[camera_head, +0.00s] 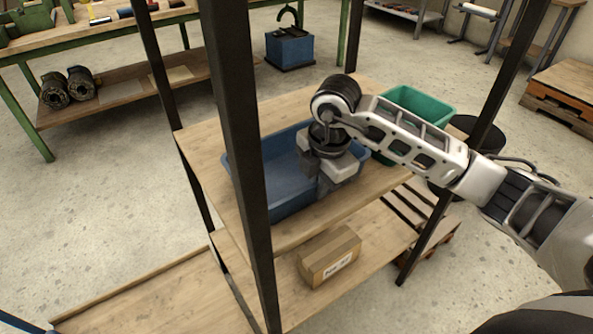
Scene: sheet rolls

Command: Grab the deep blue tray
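The deep blue tray (286,185) sits on the upper wooden shelf of a rack with dark posts. A front post crosses in front of its left part, and my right arm covers part of its right side. My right gripper (324,188) comes in from the right and points down over the right part of the tray. Its fingertips appear at or just above the tray, but I cannot tell if they touch it. The gap between the fingers is not clear from this angle. My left gripper is not in view.
A green bin (421,104) stands behind my arm, to the right of the tray. A cardboard box (330,256) lies on the lower shelf (284,298). The dark front post (240,160) stands close to the tray. A workbench (100,38) is at the back left.

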